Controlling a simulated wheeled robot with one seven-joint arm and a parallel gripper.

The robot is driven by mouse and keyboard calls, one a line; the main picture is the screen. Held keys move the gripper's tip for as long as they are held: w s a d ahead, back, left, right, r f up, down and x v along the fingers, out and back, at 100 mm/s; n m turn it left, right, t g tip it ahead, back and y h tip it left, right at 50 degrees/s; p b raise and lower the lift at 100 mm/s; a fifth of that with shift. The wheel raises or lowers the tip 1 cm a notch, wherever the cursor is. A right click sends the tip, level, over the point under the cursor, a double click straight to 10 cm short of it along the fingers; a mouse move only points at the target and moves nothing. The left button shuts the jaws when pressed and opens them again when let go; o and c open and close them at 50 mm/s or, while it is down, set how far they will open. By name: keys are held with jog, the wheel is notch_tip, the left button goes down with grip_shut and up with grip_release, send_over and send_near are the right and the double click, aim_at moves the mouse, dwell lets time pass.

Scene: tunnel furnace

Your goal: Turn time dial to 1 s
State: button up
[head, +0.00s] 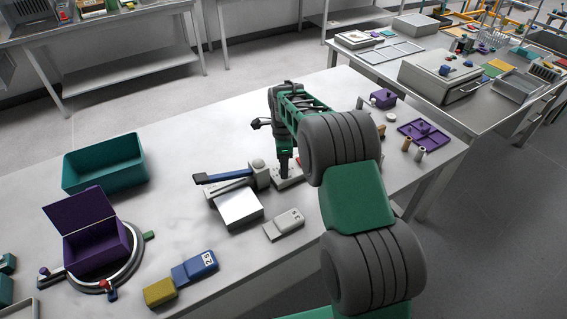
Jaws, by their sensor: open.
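My gripper (285,168) points down, at the far end of my green and grey arm, over a small pale box (296,180) on the table. The fingers are small in the picture and I cannot tell whether they touch the box. No time dial can be made out clearly; the gripper and arm cover part of the pale box. Just left of it stands a white block-shaped device (238,207) with a blue-handled lever (222,177) and a round grey knob-like part (258,164). A light grey piece with dark marks (285,224) lies in front.
On the white table (150,225), a teal bin (105,165) and an open purple box (95,248) on a ring stand at left. A blue-and-yellow piece (195,268) lies near the front edge. A purple tray (424,136) and small pegs stand right of my arm.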

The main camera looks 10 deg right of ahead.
jog(key=shift+c, duration=0.4)
grip_shut()
jog(key=shift+n, duration=0.4)
jog(key=n+b, duration=0.2)
jog(key=n, duration=0.3)
jog(key=n+b, duration=0.1)
jog(key=n, duration=0.4)
jog(key=shift+n, duration=0.4)
jog(key=n, duration=0.5)
jog(key=shift+b, duration=0.35)
jog(key=n, duration=0.6)
jog(key=shift+r, duration=0.1)
jog(key=shift+n, duration=0.3)
